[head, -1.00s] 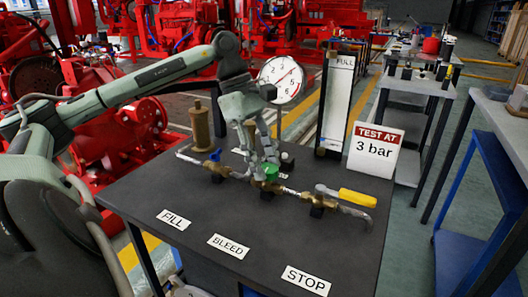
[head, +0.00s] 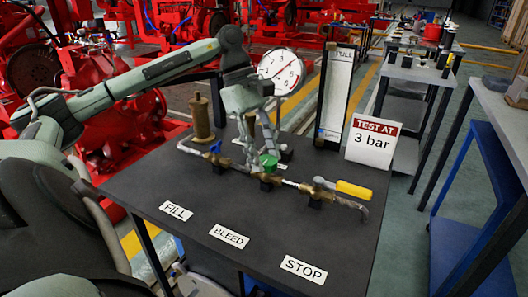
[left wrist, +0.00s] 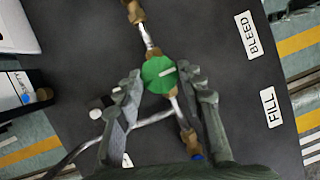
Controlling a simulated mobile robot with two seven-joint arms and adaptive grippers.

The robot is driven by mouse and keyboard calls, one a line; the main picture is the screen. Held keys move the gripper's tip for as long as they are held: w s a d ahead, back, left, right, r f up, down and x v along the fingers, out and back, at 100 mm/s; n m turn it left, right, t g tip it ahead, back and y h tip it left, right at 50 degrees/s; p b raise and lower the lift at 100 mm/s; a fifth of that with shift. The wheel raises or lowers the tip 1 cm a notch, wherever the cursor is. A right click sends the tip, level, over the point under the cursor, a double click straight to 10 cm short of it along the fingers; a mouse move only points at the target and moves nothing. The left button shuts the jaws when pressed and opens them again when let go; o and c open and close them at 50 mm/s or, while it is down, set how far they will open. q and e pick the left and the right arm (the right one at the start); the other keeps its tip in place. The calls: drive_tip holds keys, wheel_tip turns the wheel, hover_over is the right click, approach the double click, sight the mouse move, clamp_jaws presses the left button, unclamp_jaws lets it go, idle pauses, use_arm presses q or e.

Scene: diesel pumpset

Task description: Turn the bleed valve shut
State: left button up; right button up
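The bleed valve has a round green knob (head: 268,161) in the middle of the pipe line on the dark bench. It also shows in the left wrist view (left wrist: 159,74), with a pale line on its top. My left gripper (head: 261,150) reaches down over this valve. In the left wrist view my left gripper (left wrist: 160,77) is open, with one finger on each side of the knob and narrow gaps visible. Whether a finger touches it cannot be told. The BLEED label (head: 229,236) lies in front of the valve. My right gripper is not in view.
On the same pipe are a blue-handled valve (head: 216,147) to the left and a yellow-handled valve (head: 354,190) to the right. A dial gauge (head: 281,72), a brass cylinder (head: 201,118), a FULL sight column (head: 335,95) and a "TEST AT 3 bar" sign (head: 373,141) stand behind.

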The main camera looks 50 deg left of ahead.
use_arm(q)
drive_tip(key=o, duration=0.4)
drive_tip(key=v, duration=1.2)
idle(0.4)
